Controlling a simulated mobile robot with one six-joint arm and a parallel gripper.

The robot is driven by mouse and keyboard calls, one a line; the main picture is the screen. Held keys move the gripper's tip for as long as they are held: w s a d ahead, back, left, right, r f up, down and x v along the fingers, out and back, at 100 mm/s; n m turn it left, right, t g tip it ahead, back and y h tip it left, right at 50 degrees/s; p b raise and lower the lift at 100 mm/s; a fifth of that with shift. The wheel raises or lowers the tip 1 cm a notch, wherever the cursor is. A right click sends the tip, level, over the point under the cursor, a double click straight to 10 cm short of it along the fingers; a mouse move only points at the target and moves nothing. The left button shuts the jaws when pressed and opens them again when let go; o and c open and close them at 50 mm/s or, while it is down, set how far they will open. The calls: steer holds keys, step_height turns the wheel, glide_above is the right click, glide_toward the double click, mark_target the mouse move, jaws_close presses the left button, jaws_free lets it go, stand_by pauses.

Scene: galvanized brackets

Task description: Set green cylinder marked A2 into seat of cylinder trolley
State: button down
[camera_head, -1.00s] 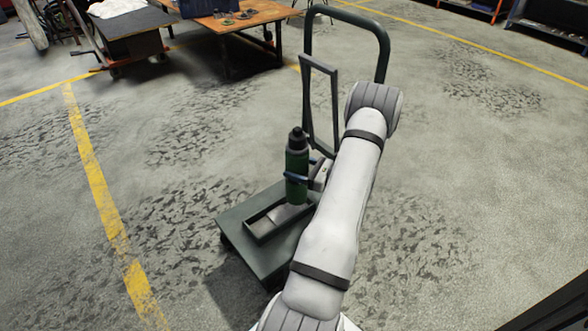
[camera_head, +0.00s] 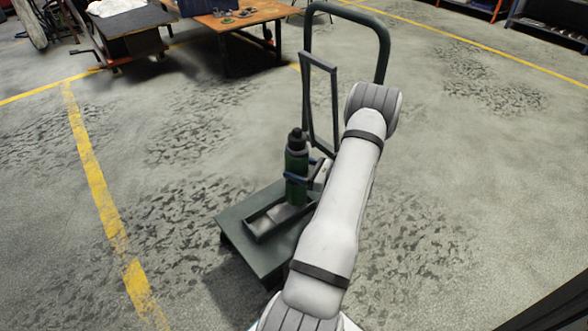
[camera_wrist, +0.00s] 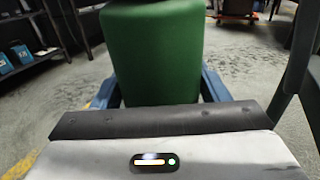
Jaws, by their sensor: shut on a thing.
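The green cylinder (camera_head: 296,176) with a dark top stands upright over the cylinder trolley (camera_head: 237,226). In the head view its lower end is at the trolley's raised rectangular seat frame (camera_head: 257,234); I cannot tell whether it touches the seat floor. My gripper (camera_head: 296,178) is shut around the middle of the cylinder with its blue fingers. The wrist view shows the green body (camera_wrist: 152,55) between the blue fingers, close in front. The A2 marking is not legible in either view. My arm hides the right part of the trolley.
The trolley's tall dark handle (camera_head: 384,45) and an upright frame (camera_head: 334,105) rise behind the cylinder. An orange work table (camera_head: 262,14) and a dark cart (camera_head: 128,30) stand at the back left. The floor to the left is clear.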

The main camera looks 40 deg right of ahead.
steer(key=shift+f+b, duration=0.35)
steer(key=shift+f, duration=0.55)
steer(key=shift+f+b, duration=1)
steer(key=shift+f, duration=0.2)
steer(key=shift+c, duration=2.1)
jaws_free()
steer(key=shift+r, duration=0.1)
steer(key=shift+o, duration=1.3)
steer(key=p+v, duration=0.2)
steer(key=v, duration=0.6)
steer(key=shift+p, duration=0.35)
